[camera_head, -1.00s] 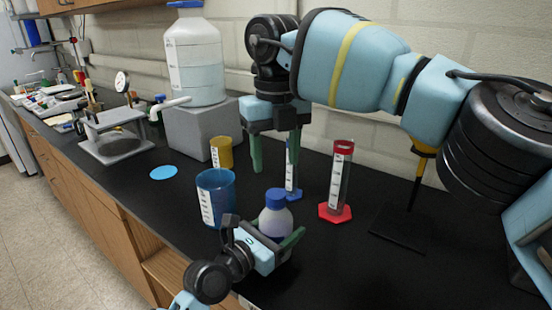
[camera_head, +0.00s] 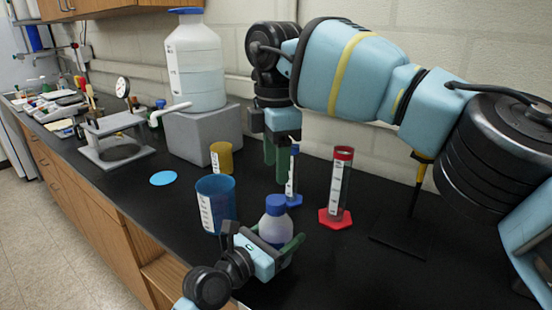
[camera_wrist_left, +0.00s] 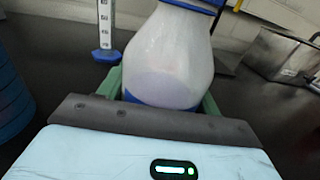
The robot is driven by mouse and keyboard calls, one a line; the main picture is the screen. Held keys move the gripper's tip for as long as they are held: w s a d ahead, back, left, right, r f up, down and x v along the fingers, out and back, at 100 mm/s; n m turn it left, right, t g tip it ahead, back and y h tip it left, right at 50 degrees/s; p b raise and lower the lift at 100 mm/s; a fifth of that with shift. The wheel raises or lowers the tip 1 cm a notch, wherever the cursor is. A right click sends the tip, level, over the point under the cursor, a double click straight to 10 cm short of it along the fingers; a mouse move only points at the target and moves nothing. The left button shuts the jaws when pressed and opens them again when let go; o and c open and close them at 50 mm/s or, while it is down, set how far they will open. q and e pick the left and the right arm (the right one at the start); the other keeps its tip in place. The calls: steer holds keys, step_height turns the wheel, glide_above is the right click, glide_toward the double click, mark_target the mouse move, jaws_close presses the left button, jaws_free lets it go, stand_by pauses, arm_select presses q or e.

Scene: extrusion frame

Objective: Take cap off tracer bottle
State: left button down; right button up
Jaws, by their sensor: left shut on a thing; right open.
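The tracer bottle (camera_head: 274,229) is a small pale bottle with a blue cap (camera_head: 275,204) on top and blue at its lower part. It stands about upright at the front of the black bench. My left gripper (camera_head: 279,245) is shut around its lower body. The bottle body also fills the middle of the left wrist view (camera_wrist_left: 172,55), with the cap cut off by the top edge. My right gripper (camera_head: 275,158) points down, empty, behind and above the bottle. Its two green fingers appear close together from this angle, apart from the cap.
A blue beaker (camera_head: 215,204) stands just left of the bottle, with a yellow beaker (camera_head: 222,158) behind it. A blue-based cylinder (camera_head: 292,178) and a red-based cylinder (camera_head: 338,190) stand behind and right. A large jug (camera_head: 196,65) sits on a grey block (camera_head: 203,137). Bench at front right is clear.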

mark_target(276, 200)
steer(key=m, duration=0.6)
steer(key=shift+m, duration=0.3)
steer(key=shift+f, duration=0.15)
steer(key=shift+f, duration=3.9)
steer(key=c, duration=1)
